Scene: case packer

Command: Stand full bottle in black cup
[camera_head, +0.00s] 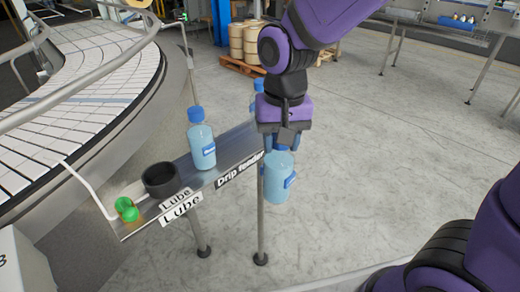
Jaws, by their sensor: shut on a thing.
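My gripper (281,142) is shut on the top of a clear bottle of light blue liquid (279,182). The bottle hangs upright, with its blue cap mostly hidden by the gripper, and shows against the floor to the right of the narrow metal shelf (221,173). The black cup (161,181) stands at the near left end of the shelf, its open top up and apart from the gripper. It looks empty.
A second blue-capped bottle (201,148) stands on the shelf between cup and gripper. A third (258,86) is partly hidden behind my gripper. Green fittings (127,210) sit left of the cup. A curved conveyor (75,105) runs along the left. Right-hand floor is clear.

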